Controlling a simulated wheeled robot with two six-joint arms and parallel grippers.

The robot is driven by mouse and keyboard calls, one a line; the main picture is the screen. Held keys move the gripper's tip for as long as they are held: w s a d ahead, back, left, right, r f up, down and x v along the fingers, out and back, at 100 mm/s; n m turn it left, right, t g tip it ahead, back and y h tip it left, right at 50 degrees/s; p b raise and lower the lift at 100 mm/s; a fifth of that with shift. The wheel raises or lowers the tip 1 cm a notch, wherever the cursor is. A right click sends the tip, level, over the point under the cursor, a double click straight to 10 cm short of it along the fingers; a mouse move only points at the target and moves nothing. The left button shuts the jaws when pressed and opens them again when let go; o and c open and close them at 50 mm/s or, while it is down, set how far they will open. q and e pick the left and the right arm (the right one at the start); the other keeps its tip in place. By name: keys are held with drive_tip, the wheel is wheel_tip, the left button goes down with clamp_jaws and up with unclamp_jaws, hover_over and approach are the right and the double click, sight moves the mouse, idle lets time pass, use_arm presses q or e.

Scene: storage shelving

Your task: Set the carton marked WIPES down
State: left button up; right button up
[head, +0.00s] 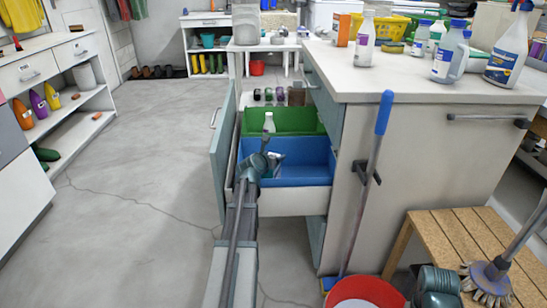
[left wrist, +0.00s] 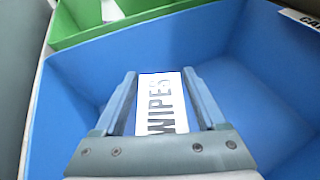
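The white carton marked WIPES (left wrist: 162,105) shows between the two fingertips of my left gripper (left wrist: 161,75) in the left wrist view. The fingertips touch its sides, and its lettering runs along its length. My left gripper (head: 265,165) also shows in the head view, reaching over the blue bin (head: 310,172) in the open drawer. Blue walls and floor surround the carton in the left wrist view. I cannot tell whether the carton's underside touches the bin floor. My right gripper's fingers do not show.
A green bin (head: 297,121) stands behind the blue one, with a white bottle (head: 269,122) in it. The drawer front (head: 222,150) is on the left. The counter (head: 420,78) rises on the right, with several bottles on top. A blue-handled tool (head: 384,115) leans on its side.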

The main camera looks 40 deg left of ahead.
use_arm(q)
drive_tip(key=shift+o, duration=1)
drive_tip(key=shift+r, duration=0.15)
drive_tip(key=p+v, duration=0.5)
drive_tip(key=v, duration=0.7)
drive_tip(key=shift+s, duration=0.1)
